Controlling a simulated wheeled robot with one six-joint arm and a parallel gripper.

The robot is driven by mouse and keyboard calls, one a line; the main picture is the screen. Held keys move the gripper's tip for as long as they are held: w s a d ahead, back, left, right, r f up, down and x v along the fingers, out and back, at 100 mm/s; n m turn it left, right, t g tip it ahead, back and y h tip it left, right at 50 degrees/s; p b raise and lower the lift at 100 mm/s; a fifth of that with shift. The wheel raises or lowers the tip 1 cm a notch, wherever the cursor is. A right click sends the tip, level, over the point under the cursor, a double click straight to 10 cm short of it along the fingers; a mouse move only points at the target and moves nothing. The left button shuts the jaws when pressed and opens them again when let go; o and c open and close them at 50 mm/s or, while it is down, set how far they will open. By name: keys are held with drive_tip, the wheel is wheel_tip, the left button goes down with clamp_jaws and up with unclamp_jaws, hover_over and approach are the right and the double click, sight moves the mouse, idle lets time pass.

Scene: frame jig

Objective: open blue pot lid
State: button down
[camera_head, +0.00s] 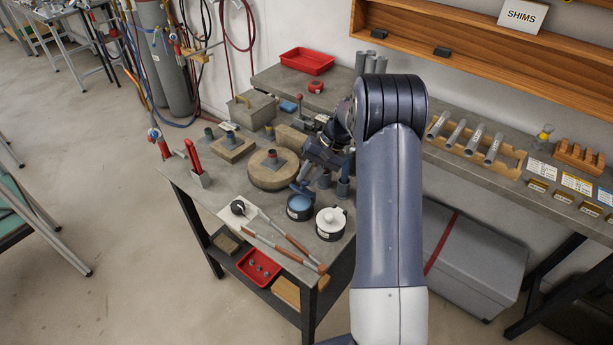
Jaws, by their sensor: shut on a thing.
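The blue pot (300,212) stands near the front right part of the work table, with a dark body. Its blue lid (299,203) shows as a pale blue round top. My gripper (303,189) comes down from the upper right, right over the lid, and is shut at the lid's knob. The jaws hide the knob, and I cannot tell whether the lid is seated or slightly raised.
A white-lidded pot (331,220) stands close on the right of the blue pot. A round stone block (273,172) lies behind left. Long-handled tools (285,237) lie along the front edge.

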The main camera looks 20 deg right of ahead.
drive_tip(key=shift+d, duration=0.1)
idle(0.4)
drive_tip(key=c, duration=1.2)
unclamp_jaws()
drive_tip(key=shift+c, duration=0.2)
drive_tip(key=b+v, duration=0.2)
drive_tip(key=v, duration=0.8)
drive_tip(key=shift+w+d+r, duration=0.15)
drive_tip(key=shift+d+r, duration=0.15)
drive_tip(key=shift+a+f, duration=0.1)
drive_tip(key=shift+f, duration=0.05)
